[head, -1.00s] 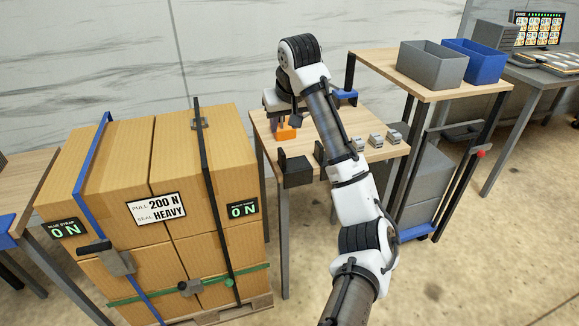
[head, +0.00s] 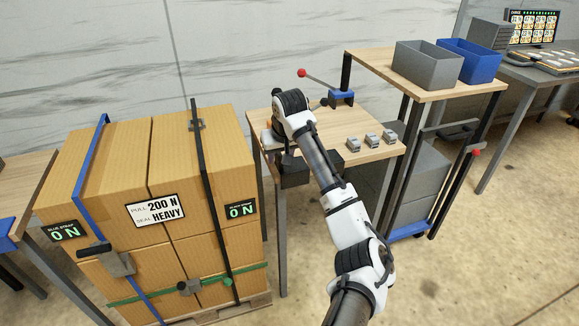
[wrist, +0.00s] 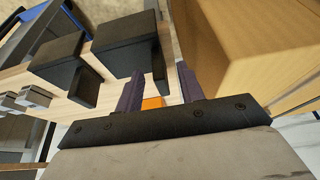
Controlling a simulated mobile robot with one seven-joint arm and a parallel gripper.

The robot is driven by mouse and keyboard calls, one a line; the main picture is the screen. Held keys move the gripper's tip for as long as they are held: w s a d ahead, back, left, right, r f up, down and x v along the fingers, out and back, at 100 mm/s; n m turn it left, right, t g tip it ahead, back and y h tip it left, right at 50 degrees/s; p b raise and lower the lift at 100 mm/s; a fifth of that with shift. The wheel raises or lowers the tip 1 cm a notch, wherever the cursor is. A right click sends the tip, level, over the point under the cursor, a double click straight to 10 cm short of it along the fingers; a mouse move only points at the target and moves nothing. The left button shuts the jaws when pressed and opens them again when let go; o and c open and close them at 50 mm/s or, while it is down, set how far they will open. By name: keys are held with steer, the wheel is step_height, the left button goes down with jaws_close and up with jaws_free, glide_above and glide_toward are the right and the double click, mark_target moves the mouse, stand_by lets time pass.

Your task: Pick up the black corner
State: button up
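Two black corners lie on the small wooden table. The nearer one (head: 294,172) sits at the table's front edge, partly covered by my arm; in the wrist view it appears to be the nearer black corner (wrist: 124,44). The second black corner (wrist: 62,58) lies beside it, to the left in the wrist view, and is mostly behind my arm in the head view. My gripper (wrist: 160,72) is open, its two dark fingers apart, with the nearer corner's upright flange at or between the fingertips. I cannot tell whether they touch it.
Strapped cardboard boxes (head: 175,180) stand close on the left. Several grey clips (head: 371,141) and a blue-based tool with a red-knobbed lever (head: 341,97) are on the wooden table (head: 340,125). An orange thing (wrist: 152,103) shows behind the fingers. Grey and blue bins (head: 428,66) stand right.

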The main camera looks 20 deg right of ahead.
steer(key=shift+w+f, duration=0.2)
steer(key=shift+f, duration=0.3)
jaws_close()
steer(key=shift+r, duration=0.1)
step_height(320, 180, up, 20)
steer(key=b, duration=0.1)
steer(key=shift+b, duration=0.3)
